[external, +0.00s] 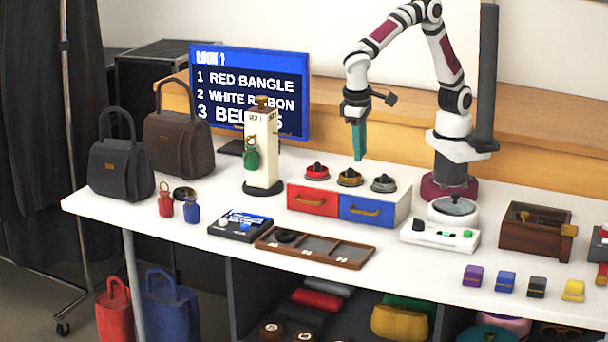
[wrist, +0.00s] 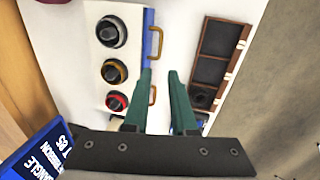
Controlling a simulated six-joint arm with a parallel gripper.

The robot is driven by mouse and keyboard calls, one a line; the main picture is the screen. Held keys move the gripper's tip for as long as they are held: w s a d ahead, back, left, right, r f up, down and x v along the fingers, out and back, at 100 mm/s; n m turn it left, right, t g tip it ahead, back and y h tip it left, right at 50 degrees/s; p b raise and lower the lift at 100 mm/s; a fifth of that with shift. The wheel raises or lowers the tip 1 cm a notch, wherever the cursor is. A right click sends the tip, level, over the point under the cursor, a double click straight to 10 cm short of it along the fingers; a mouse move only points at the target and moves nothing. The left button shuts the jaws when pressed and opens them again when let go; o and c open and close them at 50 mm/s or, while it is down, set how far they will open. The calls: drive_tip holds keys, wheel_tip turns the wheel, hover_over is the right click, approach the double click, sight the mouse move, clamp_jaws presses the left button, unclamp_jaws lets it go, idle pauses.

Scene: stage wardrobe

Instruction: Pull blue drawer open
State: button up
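The blue drawer (external: 368,201) is the right-hand drawer of a small white cabinet and looks closed, its face flush with the red drawer (external: 313,201). It has a brass handle. In the wrist view, a strip of the blue drawer face (wrist: 148,22) and its handle (wrist: 156,42) show beyond the fingertips. My gripper (external: 359,158) points down, raised above and behind the cabinet, touching nothing. In the wrist view my gripper (wrist: 159,72) has its two teal fingers apart, with nothing between them.
Three knobs, red (external: 317,171), gold (external: 350,177) and grey (external: 383,183), stand on the cabinet top. A brown compartment tray (external: 338,254) lies in front of the drawers with a narrow clear strip between. A white tower (external: 262,150) stands left; a white device (external: 440,234) stands right.

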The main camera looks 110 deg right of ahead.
sight(362, 212)
drive_tip(key=f, duration=0.5)
drive_tip(key=s+d+f, duration=0.1)
drive_tip(key=f, duration=0.4)
drive_tip(key=s+d+f, duration=0.1)
drive_tip(key=f, duration=0.4)
drive_tip(key=shift+f, duration=0.3)
clamp_jaws()
drive_tip(key=shift+w, duration=0.1)
idle(0.5)
